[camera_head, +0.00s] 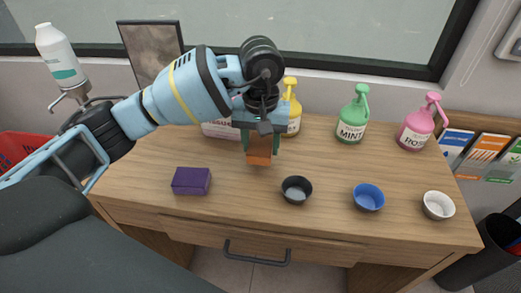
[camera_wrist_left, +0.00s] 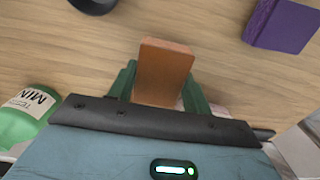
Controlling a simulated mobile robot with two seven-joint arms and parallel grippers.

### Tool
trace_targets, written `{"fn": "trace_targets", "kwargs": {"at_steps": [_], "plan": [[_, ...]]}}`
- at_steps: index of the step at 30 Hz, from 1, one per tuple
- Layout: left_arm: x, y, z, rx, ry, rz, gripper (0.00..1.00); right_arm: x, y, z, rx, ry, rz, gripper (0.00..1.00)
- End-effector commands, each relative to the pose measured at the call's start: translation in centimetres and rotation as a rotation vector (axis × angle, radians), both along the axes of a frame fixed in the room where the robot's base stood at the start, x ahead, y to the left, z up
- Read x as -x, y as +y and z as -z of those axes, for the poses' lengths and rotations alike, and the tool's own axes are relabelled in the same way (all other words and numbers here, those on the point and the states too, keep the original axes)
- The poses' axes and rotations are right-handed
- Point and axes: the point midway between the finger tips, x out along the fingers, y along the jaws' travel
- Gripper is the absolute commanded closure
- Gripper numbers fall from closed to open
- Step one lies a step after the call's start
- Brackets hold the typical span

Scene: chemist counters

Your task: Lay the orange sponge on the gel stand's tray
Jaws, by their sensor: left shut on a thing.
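The orange sponge (camera_head: 259,157) is a small block held between the green fingers of my left gripper (camera_head: 261,143), over the middle of the wooden counter. In the left wrist view the sponge (camera_wrist_left: 164,72) sticks out past the fingertips of the gripper (camera_wrist_left: 160,88), which are shut on its sides. A white bottle with a teal label (camera_head: 60,55) stands at the upper left, on or above a grey metal holder (camera_head: 70,93). This may be the gel stand; my left arm hides what lies below, and I cannot make out its tray clearly. My right gripper is not in view.
A purple block (camera_head: 191,181) lies on the counter (camera_head: 235,200). Black (camera_head: 296,190), blue (camera_head: 368,197) and white (camera_head: 438,205) bowls stand along the front. Yellow (camera_head: 291,108), green (camera_head: 352,115) and pink (camera_head: 420,122) pump bottles stand behind. A red basket (camera_head: 22,150) is at far left.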

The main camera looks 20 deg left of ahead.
Motion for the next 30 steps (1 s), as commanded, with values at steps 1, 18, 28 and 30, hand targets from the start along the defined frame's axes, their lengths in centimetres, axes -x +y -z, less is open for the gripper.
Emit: {"fn": "trace_targets", "kwargs": {"at_steps": [1, 18, 28, 30], "plan": [[-0.1, 0.0, 0.0, 0.0, 0.0, 0.0, 0.72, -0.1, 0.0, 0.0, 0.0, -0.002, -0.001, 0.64], [-0.7, 0.4, 3.6, 0.001, 0.0, 0.0, 0.72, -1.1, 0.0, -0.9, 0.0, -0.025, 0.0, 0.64], [-0.7, 0.4, 3.9, 0.0, 0.0, 0.0, 0.38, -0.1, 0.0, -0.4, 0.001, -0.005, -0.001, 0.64], [-0.7, 0.4, 3.9, 0.0, 0.0, 0.0, 0.29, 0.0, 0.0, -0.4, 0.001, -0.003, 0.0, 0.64]]}}
